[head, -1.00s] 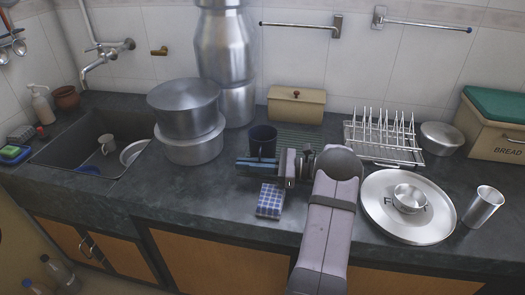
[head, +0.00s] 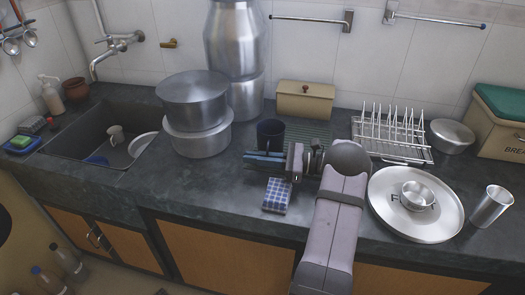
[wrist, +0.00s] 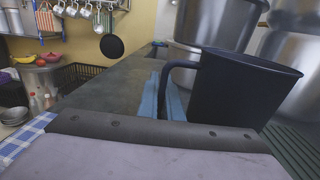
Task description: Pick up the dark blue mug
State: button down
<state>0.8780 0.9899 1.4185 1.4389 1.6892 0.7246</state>
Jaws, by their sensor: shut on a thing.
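The dark blue mug (head: 270,133) is upright at the green ribbed drainboard, behind my gripper (head: 263,158). In the wrist view the mug (wrist: 236,92) fills the right of the middle, with its handle (wrist: 166,78) turned towards the blue fingers. My gripper (wrist: 163,98) is shut on the mug at its handle side. The gripper body hides the mug's lower part and the exact contact. I cannot tell whether the mug's base touches the surface.
Stacked steel pots (head: 195,110) stand left of the mug, and a tan box (head: 304,100) behind it. A wire dish rack (head: 392,135) and a round steel plate (head: 450,220) lie to the right. A blue checked cloth (head: 277,195) lies in front. The counter left of the cloth is clear.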

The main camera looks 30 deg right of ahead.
jog(key=shift+r, duration=0.2)
notch_tip(320, 180, up, 10)
jog(key=shift+f, duration=0.25)
dwell(0.9)
jog(key=shift+r, duration=0.1)
